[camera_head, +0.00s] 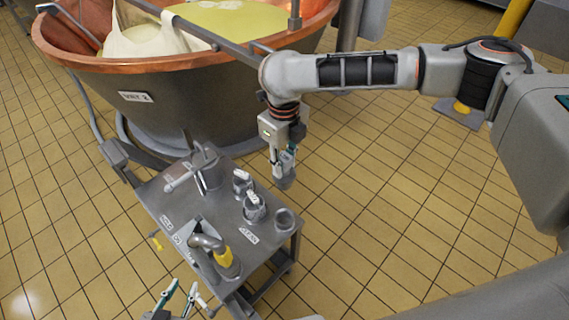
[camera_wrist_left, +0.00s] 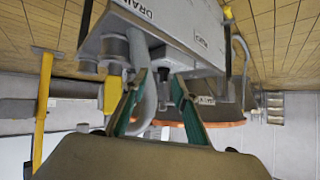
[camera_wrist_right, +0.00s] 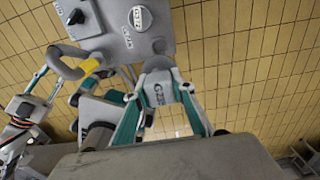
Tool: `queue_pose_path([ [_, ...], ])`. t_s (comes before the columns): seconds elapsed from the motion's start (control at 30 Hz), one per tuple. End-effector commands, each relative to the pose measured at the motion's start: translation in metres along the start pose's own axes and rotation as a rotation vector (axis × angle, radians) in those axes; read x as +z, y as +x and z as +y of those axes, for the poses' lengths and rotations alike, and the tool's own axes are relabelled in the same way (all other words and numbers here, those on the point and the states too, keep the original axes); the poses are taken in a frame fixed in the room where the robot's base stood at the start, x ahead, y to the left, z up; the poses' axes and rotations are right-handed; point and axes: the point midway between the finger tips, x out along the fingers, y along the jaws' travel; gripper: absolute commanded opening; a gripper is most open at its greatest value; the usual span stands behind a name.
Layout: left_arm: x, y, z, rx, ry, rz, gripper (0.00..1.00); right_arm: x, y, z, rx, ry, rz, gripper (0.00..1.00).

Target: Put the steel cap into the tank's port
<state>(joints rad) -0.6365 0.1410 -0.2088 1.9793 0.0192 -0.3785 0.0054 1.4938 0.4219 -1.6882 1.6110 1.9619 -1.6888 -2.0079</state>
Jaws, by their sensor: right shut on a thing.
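The steel cap (camera_head: 285,179) hangs from my right gripper (camera_head: 283,158) in the air, to the right of the grey steel bench and above the floor. In the right wrist view, the grey marked cap (camera_wrist_right: 159,91) sits between the green fingers. An open round collar (camera_head: 285,221) stands at the bench's right corner; I cannot tell whether it is the tank's port.
A large copper-rimmed vat (camera_head: 180,95) stands behind the bench (camera_head: 155,200). A bent pipe with a yellow sleeve (camera_head: 222,256) and an upright grey fitting (camera_head: 207,166) rise from the bench. The tiled floor (camera_head: 400,190) to the right is clear.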

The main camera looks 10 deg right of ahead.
Motion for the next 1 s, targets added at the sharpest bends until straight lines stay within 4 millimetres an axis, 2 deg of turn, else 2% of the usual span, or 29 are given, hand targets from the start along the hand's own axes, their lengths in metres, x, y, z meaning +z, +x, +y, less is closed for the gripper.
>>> queue_pose_path([
  [0.1,-0.002,-0.006,0.002,0.004,-0.006,-0.004,0.28,0.001,-0.010,0.000,-0.002,0.000,-0.004,0.00],
  [0.57,-0.015,-0.014,0.001,0.006,-0.013,0.000,0.28,0.001,-0.025,0.000,-0.001,-0.001,-0.003,0.00],
  [1.0,-0.038,-0.022,-0.004,0.001,-0.010,0.019,0.28,0.001,-0.037,0.000,0.000,0.000,-0.002,0.00],
])
